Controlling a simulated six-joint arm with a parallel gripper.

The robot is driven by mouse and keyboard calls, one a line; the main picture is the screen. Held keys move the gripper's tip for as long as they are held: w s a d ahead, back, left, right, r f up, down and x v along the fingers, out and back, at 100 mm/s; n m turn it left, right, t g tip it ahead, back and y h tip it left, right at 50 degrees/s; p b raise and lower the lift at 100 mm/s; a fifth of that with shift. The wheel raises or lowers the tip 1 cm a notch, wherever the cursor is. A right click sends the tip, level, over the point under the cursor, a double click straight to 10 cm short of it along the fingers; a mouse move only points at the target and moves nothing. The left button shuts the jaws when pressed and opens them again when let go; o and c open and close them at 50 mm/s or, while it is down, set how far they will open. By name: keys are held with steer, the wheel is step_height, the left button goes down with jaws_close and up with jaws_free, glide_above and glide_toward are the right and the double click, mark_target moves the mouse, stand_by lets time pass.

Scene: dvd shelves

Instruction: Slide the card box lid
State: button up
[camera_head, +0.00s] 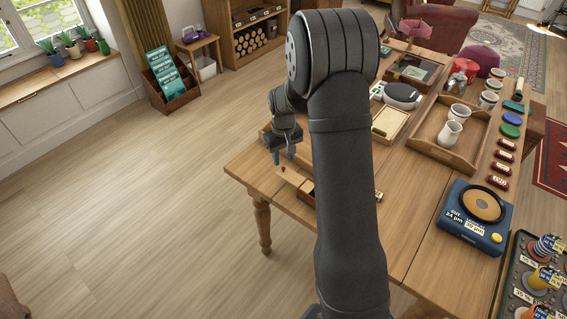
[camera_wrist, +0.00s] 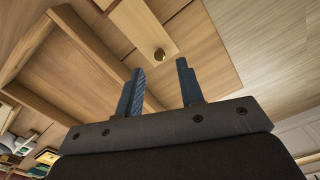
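The card box (camera_head: 307,192) is a small wooden box near the left edge of the table, partly hidden behind my arm. Its pale wooden lid (camera_head: 291,176) sticks out to the left of the box. My gripper (camera_head: 283,156) is above and just behind the lid's outer end. In the wrist view its two blue fingers (camera_wrist: 160,67) are apart, with the knob showing in the gap just past the tips. Nothing is held.
A wooden tray frame (camera_wrist: 93,48) lies beside the lid in the wrist view. A pale shallow box (camera_head: 391,123) and a larger tray (camera_head: 432,146) with white cups stand right of my arm. The table's left edge is close to the lid, with open floor beyond.

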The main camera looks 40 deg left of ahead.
mark_target(284, 167)
steer(key=shift+f, duration=1.8)
jaws_close()
